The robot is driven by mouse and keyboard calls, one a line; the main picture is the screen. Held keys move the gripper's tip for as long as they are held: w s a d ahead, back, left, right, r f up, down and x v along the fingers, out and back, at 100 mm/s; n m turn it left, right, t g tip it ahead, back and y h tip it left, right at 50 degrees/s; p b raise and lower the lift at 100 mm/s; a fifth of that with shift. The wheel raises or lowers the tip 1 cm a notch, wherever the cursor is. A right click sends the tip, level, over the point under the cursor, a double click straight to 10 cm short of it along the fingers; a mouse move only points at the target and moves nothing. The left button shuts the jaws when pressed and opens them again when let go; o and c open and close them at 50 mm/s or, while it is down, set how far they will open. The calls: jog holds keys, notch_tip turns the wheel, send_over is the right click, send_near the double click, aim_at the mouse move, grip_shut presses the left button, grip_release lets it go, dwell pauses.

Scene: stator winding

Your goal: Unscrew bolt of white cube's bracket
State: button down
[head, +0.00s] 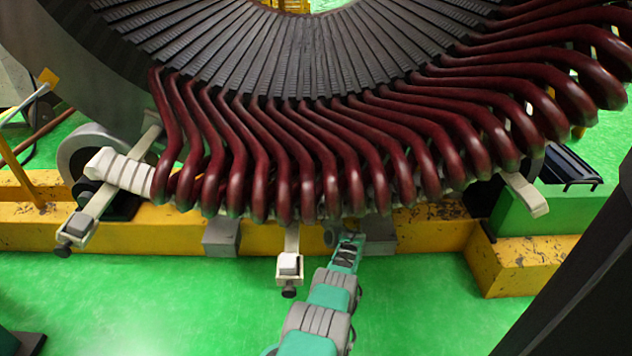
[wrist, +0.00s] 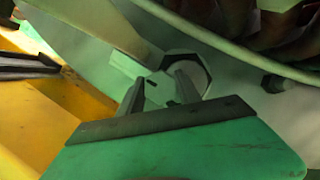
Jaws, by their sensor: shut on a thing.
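A white cube (head: 290,265) sits on the end of a pale bracket (head: 292,238) below the middle of the coils, with a dark knob (head: 289,292) under it. The exact contact is partly hidden by the fingers. A pale block (wrist: 128,66) lies just beyond the left finger.
Dark red coils (head: 330,165) hang low over my gripper from the grey stator (head: 110,65). A yellow beam (head: 430,235) runs behind my gripper. A green block (head: 540,207) stands at the right.

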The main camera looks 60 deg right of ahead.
jog(key=shift+s+d+r+n+y, duration=0.15)
jog(key=shift+n+y, duration=0.35)
jog(key=shift+n, duration=0.6)
jog(key=shift+s+d+f+n+y, duration=0.1)
jog(key=shift+n+y, duration=0.4)
jog(key=shift+n, duration=0.6)
jog(key=c, duration=1.1)
grip_release()
jog(key=shift+s, duration=0.1)
jog(key=shift+o, duration=1.3)
jog(key=shift+a, duration=0.1)
jog(key=shift+w+a, duration=0.1)
jog(key=shift+w, duration=0.2)
jog(key=p+v, duration=0.4)
jog(key=v, duration=0.4)
jog(key=shift+p, duration=0.35)
